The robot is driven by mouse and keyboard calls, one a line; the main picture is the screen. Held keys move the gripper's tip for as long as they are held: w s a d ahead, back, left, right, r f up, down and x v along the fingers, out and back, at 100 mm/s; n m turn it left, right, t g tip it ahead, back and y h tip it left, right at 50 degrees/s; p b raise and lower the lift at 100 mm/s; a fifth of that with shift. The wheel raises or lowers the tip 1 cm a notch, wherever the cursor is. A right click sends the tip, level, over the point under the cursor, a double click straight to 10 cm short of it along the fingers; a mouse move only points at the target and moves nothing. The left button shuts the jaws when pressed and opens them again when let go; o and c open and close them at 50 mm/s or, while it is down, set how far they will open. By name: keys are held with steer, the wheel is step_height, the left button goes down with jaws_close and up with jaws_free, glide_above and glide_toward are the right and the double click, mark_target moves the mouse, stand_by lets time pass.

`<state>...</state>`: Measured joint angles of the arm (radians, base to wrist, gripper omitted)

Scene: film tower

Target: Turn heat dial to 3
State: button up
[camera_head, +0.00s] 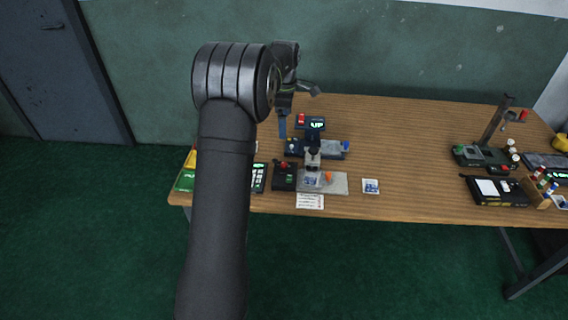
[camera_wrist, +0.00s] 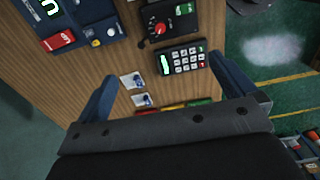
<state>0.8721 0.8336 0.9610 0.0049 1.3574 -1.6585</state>
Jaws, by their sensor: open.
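A black box (camera_wrist: 172,20) with a round red dial (camera_wrist: 159,28) is at the top of the wrist view, beyond my fingers. The dial's markings are too small to read, so I cannot tell its setting. In the head view the black box (camera_head: 284,183) with a red top stands near the table's front edge. My gripper (camera_wrist: 163,68) is open and empty, its two blue fingers wide apart above the table. In the head view a blue fingertip (camera_head: 282,128) shows behind and above the box, apart from it.
A keypad (camera_wrist: 182,61) with a lit display sits beside the dial box. A blue device (camera_wrist: 85,22) with a red switch is at the upper left. Small picture cards (camera_wrist: 138,90) lie between my fingers. The table's middle right (camera_head: 410,150) is clear.

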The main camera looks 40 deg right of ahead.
steer(key=shift+r, duration=0.55)
steer(key=shift+c, duration=0.4)
